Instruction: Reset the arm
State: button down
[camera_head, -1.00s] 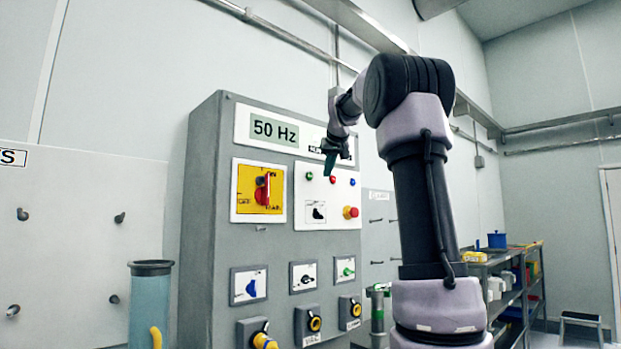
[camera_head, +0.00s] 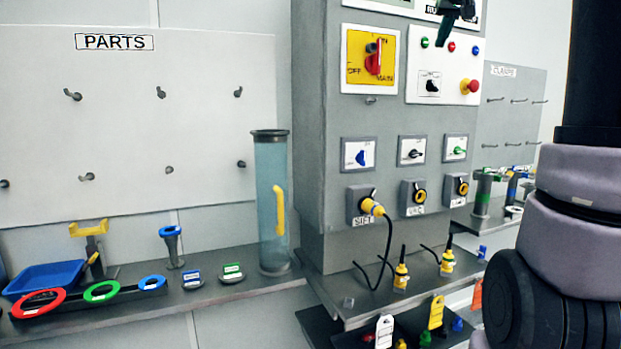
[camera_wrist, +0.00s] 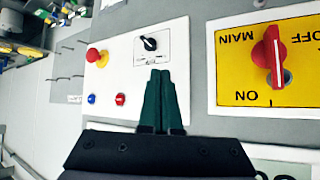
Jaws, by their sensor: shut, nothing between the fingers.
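My gripper (camera_head: 447,28) is at the top of the head view, in front of the upper part of the grey control cabinet (camera_head: 312,130). In the wrist view my gripper (camera_wrist: 161,78) shows two dark green fingers pressed together with nothing between them. Their tips appear just below the black knob (camera_wrist: 149,44) on the white button panel (camera_wrist: 110,70); I cannot tell the gap to it. The red main switch (camera_head: 373,58) sits on a yellow plate, and it also shows in the wrist view (camera_wrist: 268,55). Part of my arm fills the right side of the head view.
A shelf carries a tall blue cylinder (camera_head: 270,205), a blue tray (camera_head: 45,279) and coloured rings (camera_head: 101,291). Yellow plugs (camera_head: 401,277) with black cables stand below the cabinet. A pegboard marked PARTS (camera_head: 115,120) has empty pegs. A clamp board (camera_head: 512,110) hangs at right.

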jog(key=s+a+f+g+y, duration=0.1)
jog(key=s+a+f, duration=0.3)
jog(key=s+f, duration=0.4)
jog(key=s+a+f+m+g+y, duration=0.1)
jog(key=s+a+f, duration=0.4)
jog(key=s+f, duration=0.4)
jog(key=s+a+f+m+g+y, duration=0.1)
jog(key=s+a+f, duration=0.4)
jog(key=s+f, duration=0.4)
jog(key=s, duration=0.4)
jog(key=shift+s+a, duration=0.2)
jog(key=shift+s, duration=0.1)
